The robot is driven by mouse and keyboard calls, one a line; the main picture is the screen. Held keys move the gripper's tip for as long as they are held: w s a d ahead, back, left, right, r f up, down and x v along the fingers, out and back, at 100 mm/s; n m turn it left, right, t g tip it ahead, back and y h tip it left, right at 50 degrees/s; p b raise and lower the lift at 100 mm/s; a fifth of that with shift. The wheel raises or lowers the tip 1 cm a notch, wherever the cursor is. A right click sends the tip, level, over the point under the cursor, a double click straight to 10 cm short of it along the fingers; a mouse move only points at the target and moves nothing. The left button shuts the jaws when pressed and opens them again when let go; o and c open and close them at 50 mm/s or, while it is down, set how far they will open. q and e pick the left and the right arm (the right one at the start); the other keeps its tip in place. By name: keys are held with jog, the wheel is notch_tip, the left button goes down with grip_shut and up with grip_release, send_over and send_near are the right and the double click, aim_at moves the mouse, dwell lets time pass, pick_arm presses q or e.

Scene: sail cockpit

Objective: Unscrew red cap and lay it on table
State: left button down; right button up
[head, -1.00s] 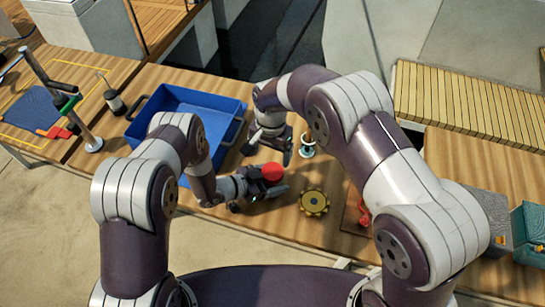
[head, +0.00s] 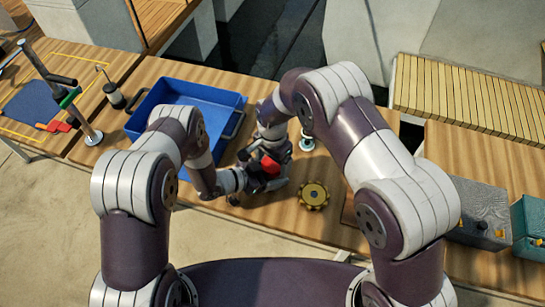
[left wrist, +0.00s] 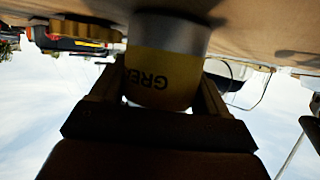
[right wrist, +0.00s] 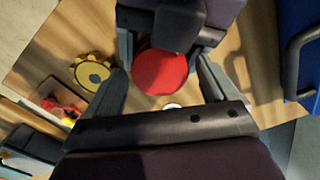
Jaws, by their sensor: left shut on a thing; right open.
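The red cap (head: 270,167) sits between my two grippers on the table; in the right wrist view the cap (right wrist: 160,72) is seen from above. My left gripper (head: 262,178) is shut on the body of a grey and yellow grease can (left wrist: 162,70), whose upside-down lettering starts "GRE". My right gripper (right wrist: 165,85) is open above the cap, with its fingers spread on either side and apart from it. In the head view the can is mostly hidden by the grippers.
A yellow toothed wheel (head: 314,195) lies on the table (head: 290,225) to the right of the can. A blue bin (head: 175,97) stands behind on the left. A small metal spool (head: 306,142) is close behind. Bare wood lies in front.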

jog(key=c, duration=1.1)
jog(key=n, duration=0.3)
jog(key=o, duration=1.2)
jog(key=shift+r, duration=0.1)
jog(key=shift+a+r, duration=0.1)
jog(key=shift+r, duration=0.15)
notch_tip(320, 180, up, 4)
pick_arm(q)
grip_release()
